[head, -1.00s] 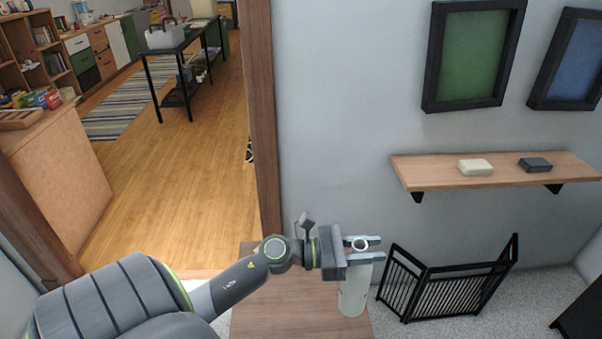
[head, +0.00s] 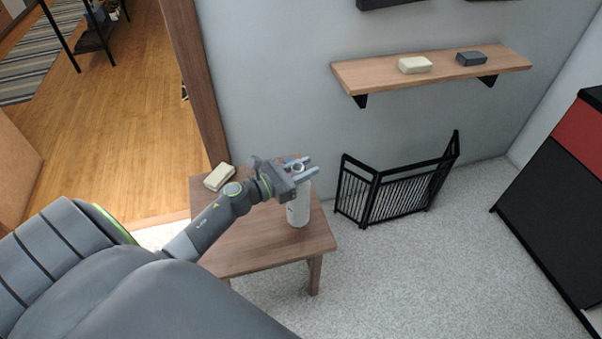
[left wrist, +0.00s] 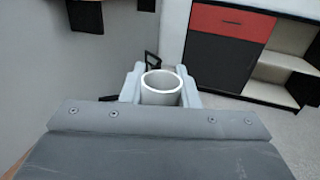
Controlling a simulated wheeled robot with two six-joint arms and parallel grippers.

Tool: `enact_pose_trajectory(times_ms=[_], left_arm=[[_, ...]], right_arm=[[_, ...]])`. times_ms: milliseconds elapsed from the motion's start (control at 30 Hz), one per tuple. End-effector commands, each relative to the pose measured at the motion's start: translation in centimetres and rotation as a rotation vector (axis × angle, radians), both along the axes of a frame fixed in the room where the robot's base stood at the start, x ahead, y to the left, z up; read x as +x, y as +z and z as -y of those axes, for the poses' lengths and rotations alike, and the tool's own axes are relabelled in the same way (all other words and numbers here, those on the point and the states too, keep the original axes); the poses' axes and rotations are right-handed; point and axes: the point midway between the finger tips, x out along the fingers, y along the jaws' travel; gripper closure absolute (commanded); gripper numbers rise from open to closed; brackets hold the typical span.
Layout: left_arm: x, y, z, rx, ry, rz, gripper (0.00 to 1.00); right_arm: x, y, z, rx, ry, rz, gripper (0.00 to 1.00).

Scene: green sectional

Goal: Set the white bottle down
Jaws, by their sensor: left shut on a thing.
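The white bottle (head: 298,211) is upright at the right part of a small wooden table (head: 255,247) in the head view. My left gripper (head: 306,170) is shut on the bottle near its top. In the left wrist view the bottle's open round rim (left wrist: 161,82) sits between the two fingers (left wrist: 160,90). The bottle's base appears at the tabletop, but I cannot tell whether it touches. My right gripper is not in view.
A cream block (head: 219,177) lies at the table's back left. A black folding gate (head: 395,188) stands on the carpet to the right. A wall shelf (head: 430,72) holds a cream block (head: 414,65) and a dark block (head: 471,58). A red and black cabinet (head: 560,180) is at right.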

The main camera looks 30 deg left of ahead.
Motion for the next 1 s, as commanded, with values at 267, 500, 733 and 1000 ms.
enact_pose_trajectory(times_ms=[267, 500, 733, 1000], left_arm=[[0.0, -3.1, 0.1, -0.002, -0.002, 0.001, 1.0], [0.0, -3.1, 0.1, -0.001, -0.002, 0.002, 1.0], [0.0, -3.5, 0.0, 0.001, -0.001, 0.0, 0.59], [0.0, -3.5, 0.0, 0.0, -0.001, 0.0, 0.5]], right_arm=[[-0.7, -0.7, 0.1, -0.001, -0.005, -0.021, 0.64], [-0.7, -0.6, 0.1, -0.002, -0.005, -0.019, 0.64], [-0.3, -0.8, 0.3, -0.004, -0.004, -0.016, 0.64], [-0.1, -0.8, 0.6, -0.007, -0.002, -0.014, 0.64]])
